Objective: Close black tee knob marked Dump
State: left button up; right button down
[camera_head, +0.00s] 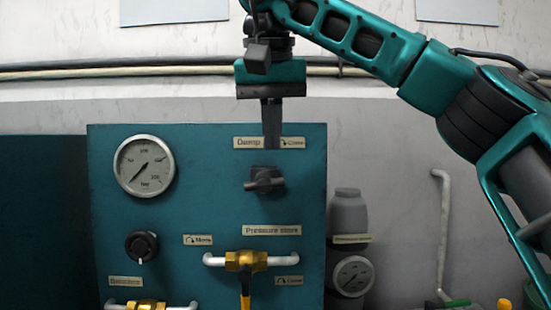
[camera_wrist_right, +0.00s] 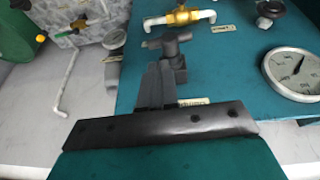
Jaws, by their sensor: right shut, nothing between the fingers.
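The black tee knob (camera_head: 264,179) sits on the teal panel (camera_head: 205,200), below the label reading Dump with a Close arrow (camera_head: 268,143). In the head view its crossbar lies roughly level. My right gripper (camera_head: 271,146) points down just above the knob, its shut fingers in front of the label, hiding part of it. In the right wrist view the shut fingers (camera_wrist_right: 155,85) stand close to the tee knob (camera_wrist_right: 168,45); I cannot tell whether they touch. Nothing is between the fingers. My left gripper is not in view.
A round gauge (camera_head: 144,165) is at the panel's upper left, with a black dial knob (camera_head: 141,245) below it. A brass valve (camera_head: 246,261) on a white pipe sits below the tee knob. A grey bottle-shaped part (camera_head: 348,212) stands right of the panel.

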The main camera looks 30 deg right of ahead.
aim_at(264, 184)
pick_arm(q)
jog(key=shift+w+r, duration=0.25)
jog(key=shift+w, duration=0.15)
pick_arm(e)
jog(key=x, duration=0.4)
jog(key=shift+s+f, duration=0.25)
jog(key=shift+f, duration=0.05)
